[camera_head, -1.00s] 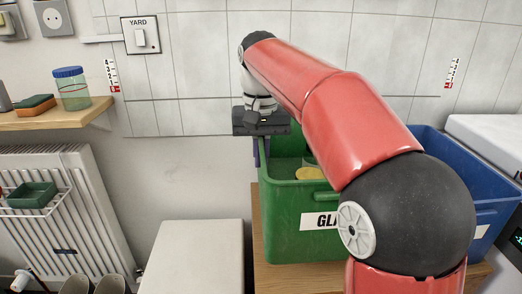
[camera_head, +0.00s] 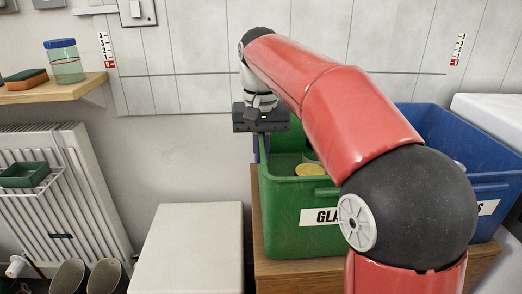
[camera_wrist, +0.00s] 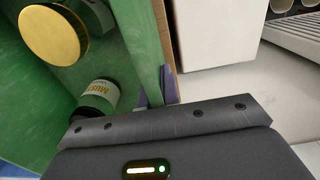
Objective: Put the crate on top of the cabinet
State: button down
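The green crate (camera_head: 335,238), with a white label starting "GLA", stands over a wooden surface (camera_head: 300,275); I cannot tell whether it touches it. My gripper (camera_head: 261,150) points down at the crate's left rim. In the wrist view its purple fingertips (camera_wrist: 156,94) sit on both sides of the green wall (camera_wrist: 138,45), close against it, shut on it. Inside the crate are a gold-lidded jar (camera_wrist: 54,33) and a black-lidded mustard jar (camera_wrist: 97,100). A white-topped block (camera_head: 190,245), apparently the cabinet, stands to the left, its top bare. My arm hides the crate's right part.
A blue crate (camera_head: 490,190) stands right of the green one, partly behind my arm. A white appliance (camera_head: 495,120) is at the far right. A wooden shelf (camera_head: 50,92) with a jar and a radiator (camera_head: 70,180) are on the left. Boots stand on the floor lower left.

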jog(key=shift+f+b, duration=0.35)
jog(key=shift+f, duration=0.15)
dwell(0.3)
jog(key=c, duration=1.6)
grip_release()
jog(key=shift+o, duration=0.2)
